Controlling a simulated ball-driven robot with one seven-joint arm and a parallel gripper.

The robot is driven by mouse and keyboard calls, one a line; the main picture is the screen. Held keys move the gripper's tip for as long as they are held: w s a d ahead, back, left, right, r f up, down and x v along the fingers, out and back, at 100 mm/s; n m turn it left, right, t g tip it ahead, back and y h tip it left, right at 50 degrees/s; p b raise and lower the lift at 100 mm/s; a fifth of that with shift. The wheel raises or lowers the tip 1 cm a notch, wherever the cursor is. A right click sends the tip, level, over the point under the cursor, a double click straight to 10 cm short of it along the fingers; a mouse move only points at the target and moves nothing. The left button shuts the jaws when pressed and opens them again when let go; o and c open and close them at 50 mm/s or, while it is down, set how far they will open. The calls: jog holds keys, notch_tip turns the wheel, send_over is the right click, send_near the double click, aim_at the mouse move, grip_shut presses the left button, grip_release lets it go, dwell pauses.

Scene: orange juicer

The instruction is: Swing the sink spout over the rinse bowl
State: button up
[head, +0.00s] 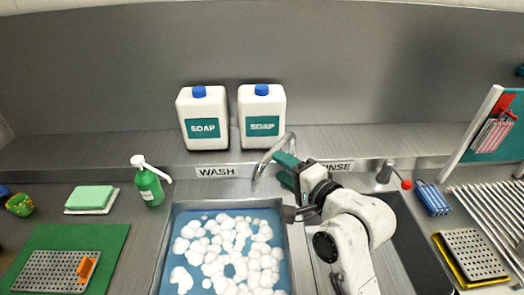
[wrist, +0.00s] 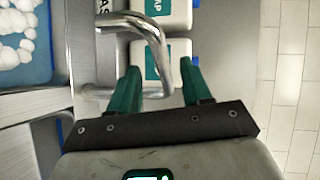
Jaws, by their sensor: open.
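The chrome sink spout (head: 264,162) rises at the back of the counter, between the WASH and RINSE labels. In the wrist view the bent spout tube (wrist: 160,62) passes between the two teal fingers. My gripper (head: 284,168) is open around the tube, with a gap visible on the right finger's side. In the wrist view my gripper (wrist: 162,75) shows both fingertips spread; whether the left finger touches the tube I cannot tell. The dark rinse bowl (head: 412,245) lies right of the wash bowl, partly hidden by my arm.
The wash bowl (head: 174,235) holds blue water and white foam. Two soap jugs (head: 203,118) stand on the ledge behind the spout. A green spray bottle (head: 148,184) stands left of it. A red-tipped tap (head: 387,172) stands behind the rinse bowl.

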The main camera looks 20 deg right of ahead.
aim_at(271, 160)
jog(key=p+x, duration=0.1)
jog(key=x, duration=0.7)
jog(key=shift+c, duration=0.5)
grip_shut()
